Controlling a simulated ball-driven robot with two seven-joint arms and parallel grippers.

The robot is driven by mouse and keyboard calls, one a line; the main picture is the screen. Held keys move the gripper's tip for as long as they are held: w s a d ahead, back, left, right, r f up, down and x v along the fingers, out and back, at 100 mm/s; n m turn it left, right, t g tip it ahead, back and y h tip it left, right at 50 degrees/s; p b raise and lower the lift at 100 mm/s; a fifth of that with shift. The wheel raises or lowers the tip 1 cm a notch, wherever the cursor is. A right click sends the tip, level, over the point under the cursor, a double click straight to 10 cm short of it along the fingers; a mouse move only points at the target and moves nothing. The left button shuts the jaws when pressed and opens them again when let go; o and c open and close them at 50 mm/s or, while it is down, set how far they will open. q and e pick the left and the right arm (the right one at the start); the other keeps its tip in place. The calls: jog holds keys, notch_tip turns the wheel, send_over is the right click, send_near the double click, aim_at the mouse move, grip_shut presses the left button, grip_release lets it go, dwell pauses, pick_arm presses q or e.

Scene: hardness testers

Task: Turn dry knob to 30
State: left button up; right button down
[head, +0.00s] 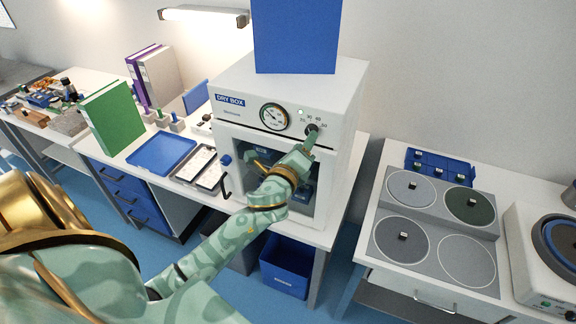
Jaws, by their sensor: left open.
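The dry box (345,105) is a white cabinet with a blue "DRY BOX" label, a round dial gauge (273,116) and a glass door. Its small dark dry knob (312,129) sits at the upper right of the front, under an arc of small number marks. Where the knob points is too small to tell. My left gripper (310,142) is open, with its fingertips right at the knob and partly covering it. I cannot tell whether they touch it. My left forearm covers part of the door. My right gripper is not in view.
A blue binder or box (297,35) stands on top of the dry box. Right, across a floor gap, a table carries a grey plate with round discs (436,232).

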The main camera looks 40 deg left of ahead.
pick_arm(q)
jog(key=b+v, duration=0.1)
jog(key=v, duration=1.1)
jog(key=shift+s+b, duration=0.25)
jog(key=shift+b, duration=0.1)
jog(key=s+d+f+n+g+h+b, duration=0.1)
jog(key=s+f+n+g, duration=0.25)
jog(key=f, duration=0.95)
jog(key=s+f+n+g+h+b, duration=0.15)
jog(key=f+n, duration=0.25)
jog(key=f, duration=0.9)
jog(key=s+d+f+n+g+h+b, duration=0.1)
jog(key=s+f+n+g+b, duration=0.2)
jog(key=f, duration=0.9)
jog(key=s+d+f+n+g+b, duration=0.2)
jog(key=s+f+n+g+b, duration=0.6)
jog(key=s+f, duration=2)
jog(key=shift+s+f+g+h+b, duration=0.3)
jog(key=shift+f+h+b, duration=0.25)
jog(key=shift+f, duration=0.25)
